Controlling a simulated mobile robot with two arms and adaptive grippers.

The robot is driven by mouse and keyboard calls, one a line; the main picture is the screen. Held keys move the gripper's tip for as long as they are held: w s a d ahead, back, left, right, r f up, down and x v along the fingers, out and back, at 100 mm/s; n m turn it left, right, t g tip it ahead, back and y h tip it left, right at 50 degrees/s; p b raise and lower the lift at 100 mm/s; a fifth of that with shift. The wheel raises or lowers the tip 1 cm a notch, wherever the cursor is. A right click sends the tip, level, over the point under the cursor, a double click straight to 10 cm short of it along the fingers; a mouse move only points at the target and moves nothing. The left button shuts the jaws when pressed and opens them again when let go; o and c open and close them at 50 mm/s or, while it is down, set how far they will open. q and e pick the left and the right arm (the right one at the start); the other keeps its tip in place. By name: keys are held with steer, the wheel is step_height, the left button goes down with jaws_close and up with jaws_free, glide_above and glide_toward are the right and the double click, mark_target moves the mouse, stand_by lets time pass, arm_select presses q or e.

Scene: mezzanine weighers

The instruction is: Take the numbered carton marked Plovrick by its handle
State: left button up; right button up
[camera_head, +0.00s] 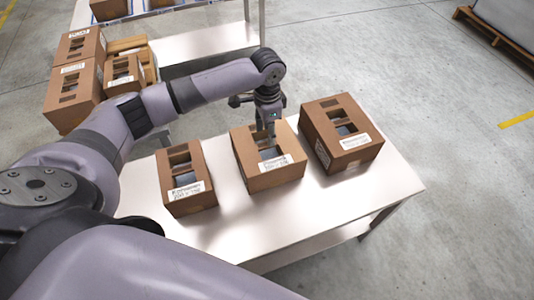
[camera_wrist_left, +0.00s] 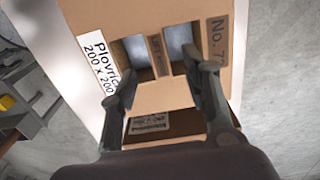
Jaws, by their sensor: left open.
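The carton marked Plovrick (camera_wrist_left: 255,15) fills the upper middle of the left wrist view, with a "Plovrick 200 x 200" label and a "No. 7…" label. Its handle (camera_wrist_left: 158,52) is a strip between two cut-out openings. In the head view this appears to be the middle carton (camera_head: 283,180) on the white table. My left gripper (camera_head: 268,130) is open above it. In the left wrist view the two fingers (camera_wrist_left: 162,72) lie on either side of the handle strip; I cannot tell whether the tips reach into the openings. My right gripper is out of view.
On the white table (camera_head: 325,215), one carton (camera_head: 193,200) stands left of the middle one and another (camera_head: 355,155) right, with narrow gaps. More cartons (camera_head: 75,95) are stacked behind my left arm. The table's right corner is clear.

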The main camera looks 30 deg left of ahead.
arm_select(q)
glide_above(267, 154)
steer(key=shift+w+a+f, duration=0.15)
steer(key=shift+f, duration=2.6)
steer(key=shift+c, duration=0.3)
jaws_close()
steer(key=shift+r, duration=0.1)
